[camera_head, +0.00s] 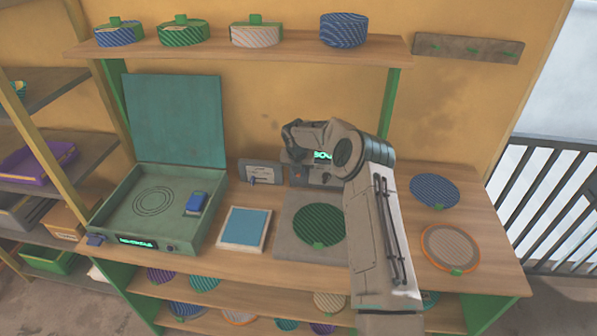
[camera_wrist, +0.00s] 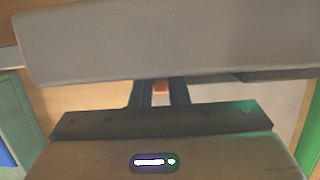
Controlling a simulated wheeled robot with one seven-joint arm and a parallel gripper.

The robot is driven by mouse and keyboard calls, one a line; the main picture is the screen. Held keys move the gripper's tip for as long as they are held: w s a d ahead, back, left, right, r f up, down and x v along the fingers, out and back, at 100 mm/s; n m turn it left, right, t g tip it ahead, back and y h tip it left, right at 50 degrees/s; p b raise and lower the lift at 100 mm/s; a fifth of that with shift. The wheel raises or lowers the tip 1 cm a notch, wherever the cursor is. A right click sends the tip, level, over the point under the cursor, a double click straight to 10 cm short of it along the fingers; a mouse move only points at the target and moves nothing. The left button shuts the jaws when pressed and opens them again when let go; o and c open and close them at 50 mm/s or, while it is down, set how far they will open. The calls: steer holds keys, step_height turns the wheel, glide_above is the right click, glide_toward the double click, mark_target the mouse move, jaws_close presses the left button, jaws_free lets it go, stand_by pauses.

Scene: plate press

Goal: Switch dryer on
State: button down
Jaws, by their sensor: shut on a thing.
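A grey unit (camera_head: 298,174) with a small red spot on its face stands at the back of the table, partly hidden by my arm. It appears to be the dryer. In the wrist view, my gripper (camera_wrist: 159,88) is shut on a small orange-red piece (camera_wrist: 161,86), likely the unit's switch, below a wide grey block (camera_wrist: 170,45). In the head view the fingertips are hidden.
An open teal press (camera_head: 140,205) stands at left with a blue block inside. A white-framed blue tray (camera_head: 245,230) and a grey panel with a blue lever (camera_head: 260,173) are between. Blue (camera_head: 434,190) and orange-rimmed (camera_head: 450,248) discs lie at right. A shelf (camera_head: 280,47) runs above.

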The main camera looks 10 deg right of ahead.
steer(key=c, duration=1.4)
jaws_free()
steer(key=shift+a, duration=0.1)
steer(key=shift+r, duration=0.1)
steer(key=b+v, duration=0.3)
steer(key=v, duration=1)
steer(key=shift+r+b, duration=0.35)
steer(key=shift+s, duration=0.1)
